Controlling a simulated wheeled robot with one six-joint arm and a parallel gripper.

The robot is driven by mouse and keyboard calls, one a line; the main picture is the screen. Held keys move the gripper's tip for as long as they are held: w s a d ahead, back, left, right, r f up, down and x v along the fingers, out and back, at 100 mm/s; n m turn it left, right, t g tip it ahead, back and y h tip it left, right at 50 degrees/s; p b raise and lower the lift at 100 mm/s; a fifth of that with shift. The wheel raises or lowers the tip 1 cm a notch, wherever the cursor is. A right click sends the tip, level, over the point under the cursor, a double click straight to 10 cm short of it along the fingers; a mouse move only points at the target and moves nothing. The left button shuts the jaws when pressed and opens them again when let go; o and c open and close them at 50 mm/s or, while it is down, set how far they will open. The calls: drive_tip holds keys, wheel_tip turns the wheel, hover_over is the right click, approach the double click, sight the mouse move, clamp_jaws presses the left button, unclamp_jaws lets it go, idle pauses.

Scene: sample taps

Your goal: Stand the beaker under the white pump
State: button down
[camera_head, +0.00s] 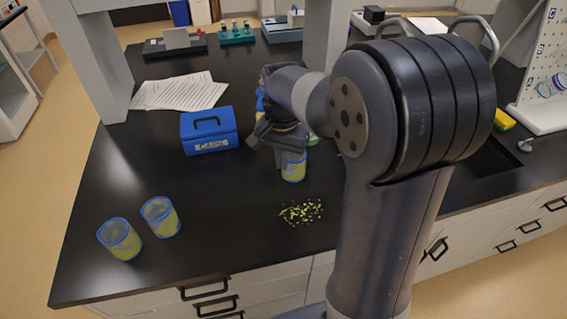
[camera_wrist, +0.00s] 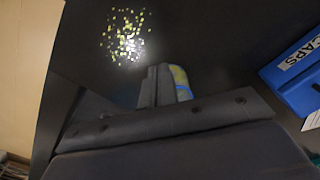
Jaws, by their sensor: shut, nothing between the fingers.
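My gripper (camera_head: 285,158) points down over the black bench and is shut and empty. A beaker (camera_head: 293,172) with a blue rim and yellowish body stands at the fingers, partly hidden by them. The wrist view shows the shut fingers (camera_wrist: 160,84) with part of this beaker (camera_wrist: 181,82) just behind them; I cannot tell if they touch. Two similar beakers stand at the front left, one (camera_head: 120,239) nearer the edge and one (camera_head: 160,216) beside it. I cannot make out a white pump; my arm hides part of the bench.
A blue box labelled CAPS (camera_head: 209,131) stands left of my gripper. Yellow specks (camera_head: 301,212) lie scattered in front. Papers (camera_head: 180,92) lie farther back. A blue and yellow item (camera_head: 260,103) is partly hidden behind my gripper. A sink (camera_head: 490,157) lies right.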

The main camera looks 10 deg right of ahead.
wheel_tip(320, 180, down, 10)
drive_tip(key=shift+s+r+p, duration=0.15)
drive_tip(key=shift+r+p, duration=0.05)
drive_tip(key=shift+p, duration=0.25)
drive_tip(key=w+d, duration=0.1)
drive_tip(key=w+d+p, duration=0.1)
drive_tip(key=shift+w, duration=0.35)
drive_tip(key=shift+w+d, duration=0.15)
drive_tip(key=shift+w, duration=0.2)
drive_tip(key=w+d, duration=0.1)
drive_tip(key=w, duration=0.1)
drive_tip(key=w+d, duration=0.3)
drive_tip(key=w, duration=0.1)
drive_tip(key=shift+w+d, duration=0.25)
drive_tip(key=shift+d, duration=0.05)
drive_tip(key=shift+s+a, duration=0.1)
